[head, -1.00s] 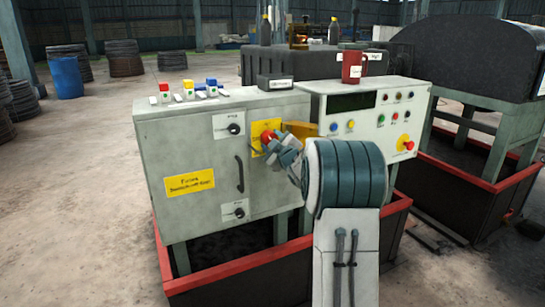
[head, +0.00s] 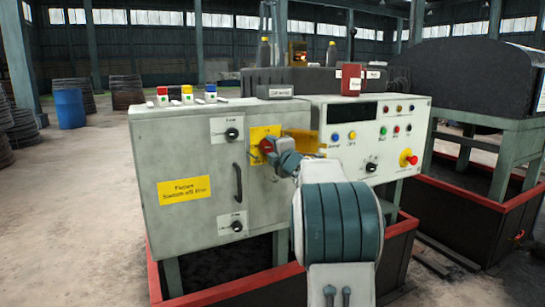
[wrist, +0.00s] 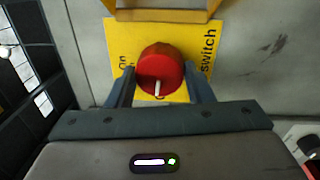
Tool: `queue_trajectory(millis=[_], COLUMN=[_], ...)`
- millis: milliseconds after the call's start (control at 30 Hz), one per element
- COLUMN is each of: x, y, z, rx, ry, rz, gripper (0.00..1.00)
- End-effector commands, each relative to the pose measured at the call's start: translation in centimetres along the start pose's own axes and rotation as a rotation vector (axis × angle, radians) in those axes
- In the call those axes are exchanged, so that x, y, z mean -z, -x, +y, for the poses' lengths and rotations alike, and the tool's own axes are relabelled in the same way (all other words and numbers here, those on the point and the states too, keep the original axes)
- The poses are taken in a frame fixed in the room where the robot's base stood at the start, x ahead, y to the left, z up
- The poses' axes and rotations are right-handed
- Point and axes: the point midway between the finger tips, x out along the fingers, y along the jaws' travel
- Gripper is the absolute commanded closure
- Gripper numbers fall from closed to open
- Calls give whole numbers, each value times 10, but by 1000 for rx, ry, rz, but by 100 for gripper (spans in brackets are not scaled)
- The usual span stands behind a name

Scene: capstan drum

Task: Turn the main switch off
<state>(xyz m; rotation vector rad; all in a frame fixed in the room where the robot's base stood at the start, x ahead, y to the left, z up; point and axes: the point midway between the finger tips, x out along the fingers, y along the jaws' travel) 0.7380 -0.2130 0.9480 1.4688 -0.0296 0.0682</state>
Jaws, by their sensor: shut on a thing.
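The main switch is a red round knob (wrist: 161,72) on a yellow label plate (wrist: 204,45) on the grey cabinet front (head: 200,160). In the wrist view a white mark on the knob points toward the bottom of the picture. The word "On" shows at the label's left and "switch" at its right. My gripper (wrist: 161,88) is shut on the knob, one finger on each side. In the head view the knob (head: 266,146) is partly covered by my gripper (head: 270,150).
A yellow bracket (wrist: 160,14) stands out from the panel just above the knob in the wrist view. A door handle (head: 238,185) and two black knobs are on the cabinet. A control panel (head: 375,135) with buttons and a red emergency stop (head: 408,157) is at right.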

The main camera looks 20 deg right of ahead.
Motion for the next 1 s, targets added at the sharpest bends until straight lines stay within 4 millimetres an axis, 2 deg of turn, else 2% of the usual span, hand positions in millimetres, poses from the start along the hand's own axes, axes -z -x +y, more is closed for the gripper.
queue_trajectory(millis=[300,767,800,867,1000], x=[0,0,0,0,0], y=[0,0,0,0,0], z=[-1,0,0,0,0], rx=[-1,-1,-1,-1,-1], ry=[96,111,111,110,109], rz=[5,7,7,7,7], gripper=[76,76,50,34,31])
